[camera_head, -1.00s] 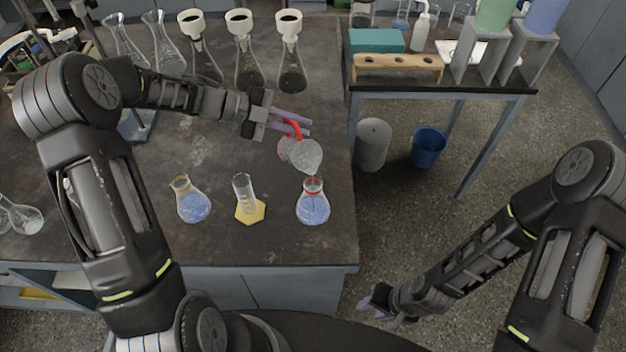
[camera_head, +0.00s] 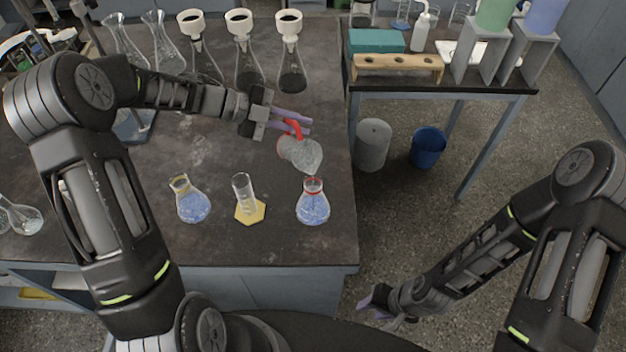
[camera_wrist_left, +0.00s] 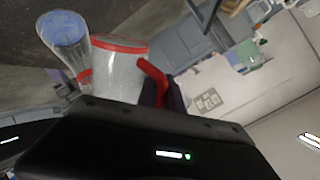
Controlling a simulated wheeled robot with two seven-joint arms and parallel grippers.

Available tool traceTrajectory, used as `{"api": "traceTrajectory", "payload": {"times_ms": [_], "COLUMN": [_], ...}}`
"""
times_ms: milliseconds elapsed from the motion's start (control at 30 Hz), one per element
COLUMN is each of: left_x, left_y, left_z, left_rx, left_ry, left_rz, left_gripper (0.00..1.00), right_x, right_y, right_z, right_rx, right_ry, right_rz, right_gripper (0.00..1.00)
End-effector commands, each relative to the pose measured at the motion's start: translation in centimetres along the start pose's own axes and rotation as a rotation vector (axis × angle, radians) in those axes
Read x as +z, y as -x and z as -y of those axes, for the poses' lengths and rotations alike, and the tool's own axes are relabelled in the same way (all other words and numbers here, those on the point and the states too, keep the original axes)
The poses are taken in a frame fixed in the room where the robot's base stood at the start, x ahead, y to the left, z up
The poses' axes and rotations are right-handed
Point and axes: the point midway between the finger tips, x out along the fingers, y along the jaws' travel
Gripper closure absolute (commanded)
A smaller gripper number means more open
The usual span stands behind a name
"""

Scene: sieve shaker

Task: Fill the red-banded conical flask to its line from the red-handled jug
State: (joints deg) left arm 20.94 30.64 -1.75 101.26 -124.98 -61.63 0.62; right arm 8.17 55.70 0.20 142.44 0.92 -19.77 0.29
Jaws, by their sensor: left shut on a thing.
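The red-banded conical flask (camera_head: 313,205) stands upright near the right end of the dark bench, with blue liquid in its body. It also shows in the left wrist view (camera_wrist_left: 64,38). The clear jug (camera_head: 301,153) with its red handle (camera_head: 293,128) is tilted just above and behind the flask, its mouth toward the flask's neck. No stream can be made out. In the left wrist view the jug (camera_wrist_left: 118,72) looks clear, with a red rim. My left gripper (camera_head: 290,122) is shut on the jug's handle. My right gripper (camera_head: 378,304) is off the bench at lower right; its jaws are unclear.
A yellow-banded flask (camera_head: 192,203) with blue liquid and a cylinder (camera_head: 244,193) on a yellow hexagonal base stand left of the red-banded flask. Several flasks with funnels line the back. A side table (camera_head: 440,87), grey bin (camera_head: 372,144) and blue bucket (camera_head: 428,147) are at right.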

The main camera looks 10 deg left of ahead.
Motion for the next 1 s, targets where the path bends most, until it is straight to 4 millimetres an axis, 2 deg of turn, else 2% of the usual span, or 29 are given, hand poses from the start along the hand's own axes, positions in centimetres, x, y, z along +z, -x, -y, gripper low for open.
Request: {"api": "traceTrajectory", "payload": {"times_ms": [1000], "left_x": [-0.24], "left_y": [-0.02], "left_z": [0.04], "left_rx": [0.0], "left_ry": [-0.033], "left_rz": [0.02], "left_gripper": [1.0], "right_x": [-0.02], "right_y": [-0.53], "right_z": [-0.1], "right_rx": [-0.002], "right_ry": [0.001], "right_rz": [-0.002], "right_gripper": [0.64]}}
